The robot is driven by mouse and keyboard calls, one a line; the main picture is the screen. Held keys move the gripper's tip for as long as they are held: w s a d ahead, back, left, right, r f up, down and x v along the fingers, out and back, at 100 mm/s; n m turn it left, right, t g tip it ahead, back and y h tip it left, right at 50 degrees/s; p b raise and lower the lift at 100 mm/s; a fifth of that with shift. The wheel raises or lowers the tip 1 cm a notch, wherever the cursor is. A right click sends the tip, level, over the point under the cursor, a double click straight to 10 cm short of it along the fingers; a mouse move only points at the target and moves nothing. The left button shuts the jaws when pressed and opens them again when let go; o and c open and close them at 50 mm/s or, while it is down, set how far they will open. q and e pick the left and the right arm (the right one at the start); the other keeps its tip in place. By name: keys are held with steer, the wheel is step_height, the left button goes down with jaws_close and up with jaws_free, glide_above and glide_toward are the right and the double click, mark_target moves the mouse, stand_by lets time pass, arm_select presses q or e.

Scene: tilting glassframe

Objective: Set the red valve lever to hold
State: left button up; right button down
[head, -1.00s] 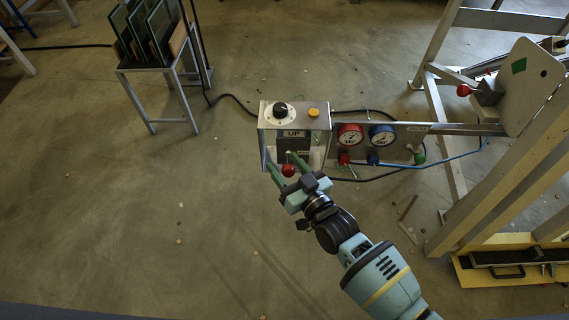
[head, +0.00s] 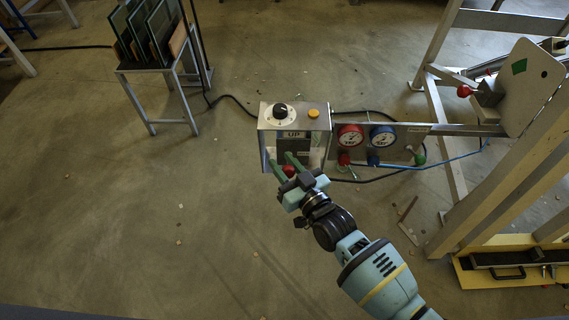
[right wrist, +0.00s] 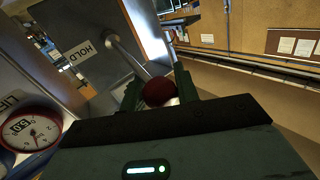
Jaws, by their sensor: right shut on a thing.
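The red valve lever's round knob (head: 289,171) sits at the front of the metal control box (head: 318,118). In the right wrist view the knob (right wrist: 158,91) sits between the fingers, with its metal rod (right wrist: 122,50) running up and left to the box. A label reading HOLD (right wrist: 76,55) is left of the rod. In the head view a label reading UP (head: 291,134) shows on the box. My right gripper (head: 284,166) is shut on the knob and partly hides it. My left gripper is out of view.
Red (head: 350,135) and blue (head: 383,136) gauges stand right of the box. A second red knob (head: 464,91) is by the white tilting plate (head: 532,85). A rack of glass panes (head: 158,35) stands at the back left. The floor at the left is mostly clear.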

steer(key=shift+s+f+b, duration=0.15)
steer(key=shift+f+b, duration=0.3)
steer(key=shift+b, duration=0.05)
arm_select(q)
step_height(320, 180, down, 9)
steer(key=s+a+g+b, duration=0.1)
steer(key=b, duration=0.7)
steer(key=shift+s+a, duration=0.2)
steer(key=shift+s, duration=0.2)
arm_select(e)
steer(key=shift+s+f+n+t+y, duration=0.25)
steer(key=shift+f+n+t+y, duration=0.2)
steer(key=shift+f, duration=0.3)
steer(key=shift+s+f+n+t+y, duration=0.3)
steer(key=shift+f+n+t+y, duration=0.1)
steer(key=shift+f+n, duration=0.25)
steer(key=shift+s+f+n+t+y, duration=0.25)
steer(key=shift+f+n+t+y, duration=0.15)
steer(key=shift+f, duration=0.4)
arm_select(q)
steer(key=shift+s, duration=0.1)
arm_select(e)
steer(key=c, duration=1.3)
jaws_free()
steer(key=shift+o, duration=1.2)
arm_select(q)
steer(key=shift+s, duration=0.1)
arm_select(e)
steer(key=shift+r, duration=0.2)
